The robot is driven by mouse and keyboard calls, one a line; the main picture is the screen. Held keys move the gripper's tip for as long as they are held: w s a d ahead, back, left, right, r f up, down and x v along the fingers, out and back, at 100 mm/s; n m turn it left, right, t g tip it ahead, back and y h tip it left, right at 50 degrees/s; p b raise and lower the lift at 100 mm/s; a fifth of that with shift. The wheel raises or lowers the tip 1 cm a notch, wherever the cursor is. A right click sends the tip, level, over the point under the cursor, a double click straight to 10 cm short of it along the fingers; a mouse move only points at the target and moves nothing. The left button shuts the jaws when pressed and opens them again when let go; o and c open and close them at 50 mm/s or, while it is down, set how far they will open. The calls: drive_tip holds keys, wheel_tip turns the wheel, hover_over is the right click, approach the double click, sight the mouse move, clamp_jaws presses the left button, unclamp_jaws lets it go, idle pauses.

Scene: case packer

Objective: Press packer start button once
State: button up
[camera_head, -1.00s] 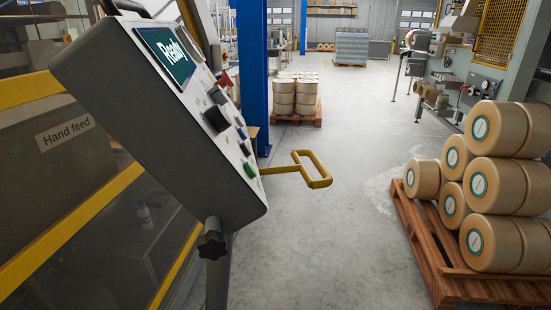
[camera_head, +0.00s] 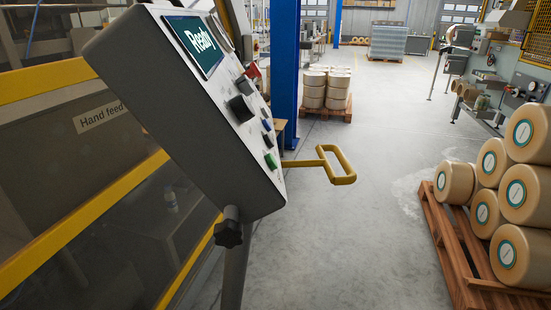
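The packer's control panel (camera_head: 185,115) stands at the left on a grey post, tilted and seen at a steep angle. Its screen (camera_head: 197,44) reads "Ready". A green button (camera_head: 271,160) sits near the lower end of the panel face. Blue buttons, black knobs (camera_head: 241,108) and a red control (camera_head: 253,72) sit above it. Labels on the controls are too small to read. My gripper is not in view.
A yellow looped handle (camera_head: 338,166) juts out to the right of the panel. Yellow-framed guarding (camera_head: 60,245) with a "Hand feed" sign is at left. A wooden pallet (camera_head: 452,245) of tape rolls stands at right. The grey floor between is clear.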

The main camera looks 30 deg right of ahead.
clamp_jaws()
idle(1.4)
